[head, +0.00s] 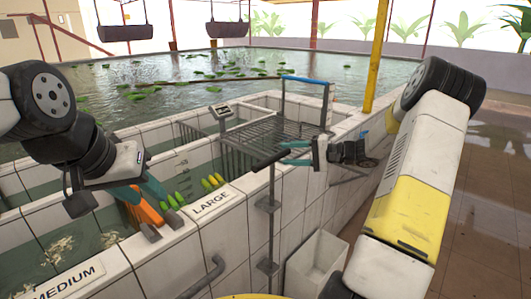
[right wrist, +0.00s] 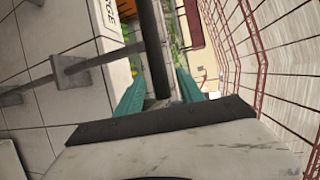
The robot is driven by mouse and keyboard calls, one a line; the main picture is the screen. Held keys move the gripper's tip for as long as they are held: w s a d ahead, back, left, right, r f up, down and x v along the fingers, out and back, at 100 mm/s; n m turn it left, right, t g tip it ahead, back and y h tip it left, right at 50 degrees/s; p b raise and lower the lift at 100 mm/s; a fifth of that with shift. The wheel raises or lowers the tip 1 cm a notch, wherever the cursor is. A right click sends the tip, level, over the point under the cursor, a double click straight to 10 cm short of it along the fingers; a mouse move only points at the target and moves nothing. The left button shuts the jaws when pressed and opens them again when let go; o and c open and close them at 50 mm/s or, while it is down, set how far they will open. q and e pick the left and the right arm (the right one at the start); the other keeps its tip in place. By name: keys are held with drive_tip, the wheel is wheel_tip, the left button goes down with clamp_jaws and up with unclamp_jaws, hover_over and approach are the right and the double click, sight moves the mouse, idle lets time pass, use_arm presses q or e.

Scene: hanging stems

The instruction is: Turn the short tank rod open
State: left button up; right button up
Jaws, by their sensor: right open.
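The short tank rod (head: 271,215) is a dark upright stem in brackets on the outer face of the tiled tank wall. A dark crossbar handle (head: 266,161) sits at its top. My right gripper (head: 286,154) is open at the right end of this handle. In the right wrist view the handle (right wrist: 152,40) runs between the teal fingers (right wrist: 160,82), with gaps beside it. The stem (right wrist: 85,66) and its brackets extend left there. My left gripper (head: 150,200) appears open, its teal fingers close to an orange piece (head: 146,213) at the tank edge; their exact contact is unclear.
Tiled walls carry the signs LARGE (head: 211,201) and MEDIUM (head: 66,283). A metal grate (head: 262,131) with a blue-topped rail stands behind the handle. A white bin (head: 315,262) stands right of the stem. Green and yellow pieces (head: 212,181) line the tank edge.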

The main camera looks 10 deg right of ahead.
drive_tip(key=shift+x, duration=2.8)
clamp_jaws()
drive_tip(key=shift+s, duration=0.1)
